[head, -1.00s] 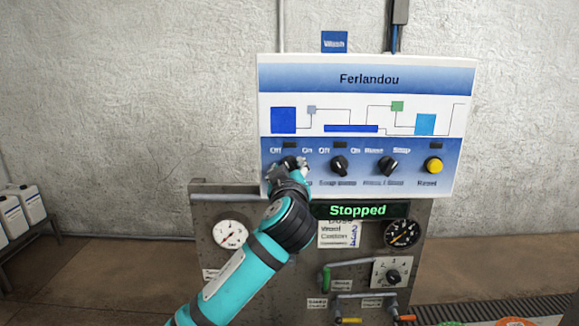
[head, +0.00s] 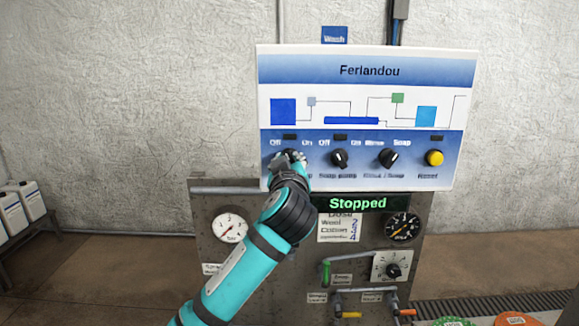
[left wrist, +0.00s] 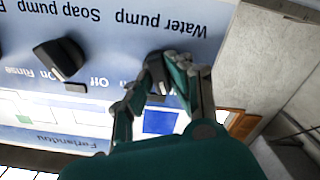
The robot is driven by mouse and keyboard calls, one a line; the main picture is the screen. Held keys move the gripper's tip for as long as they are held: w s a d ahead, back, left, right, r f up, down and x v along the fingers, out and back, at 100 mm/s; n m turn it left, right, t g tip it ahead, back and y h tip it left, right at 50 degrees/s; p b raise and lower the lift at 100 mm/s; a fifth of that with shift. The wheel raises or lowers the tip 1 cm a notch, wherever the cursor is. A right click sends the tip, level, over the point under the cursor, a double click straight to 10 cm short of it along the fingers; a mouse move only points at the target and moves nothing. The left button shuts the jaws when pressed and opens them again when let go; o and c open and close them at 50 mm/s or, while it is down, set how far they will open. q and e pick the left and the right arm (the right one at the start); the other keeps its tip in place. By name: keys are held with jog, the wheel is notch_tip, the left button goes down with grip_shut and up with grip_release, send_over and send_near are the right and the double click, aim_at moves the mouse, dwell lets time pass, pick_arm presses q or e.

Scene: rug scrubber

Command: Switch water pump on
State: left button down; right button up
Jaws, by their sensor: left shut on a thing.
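The control panel (head: 366,75) has a row of dark knobs along its lower blue strip. The leftmost is the water pump knob (head: 289,155), labelled "Water pump" in the left wrist view, where the knob (left wrist: 157,69) shows between the fingers. My left gripper (head: 291,163) is at this knob and shut on it; the fingers also show in the left wrist view (left wrist: 155,84). The fingers hide much of the knob, so I cannot tell its exact angle. The indicator above it (head: 289,137) is dark. My right gripper is not in view.
To the right are the soap pump knob (head: 339,158), the rinse/soap knob (head: 388,158) and a yellow reset button (head: 434,158). A display (head: 357,203) below reads "Stopped". Gauges and valves sit on the grey cabinet (head: 280,215). White jugs (head: 20,207) stand far left.

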pick_arm(q)
jog(key=shift+m+b, duration=0.35)
jog(key=shift+m, duration=5.05)
jog(key=shift+f, duration=0.1)
jog(key=c, duration=1.2)
grip_release()
jog(key=shift+d, duration=0.1)
jog(key=shift+c, duration=0.2)
jog(key=shift+s, duration=0.1)
jog(key=s, duration=1.1)
jog(key=shift+s, duration=0.4)
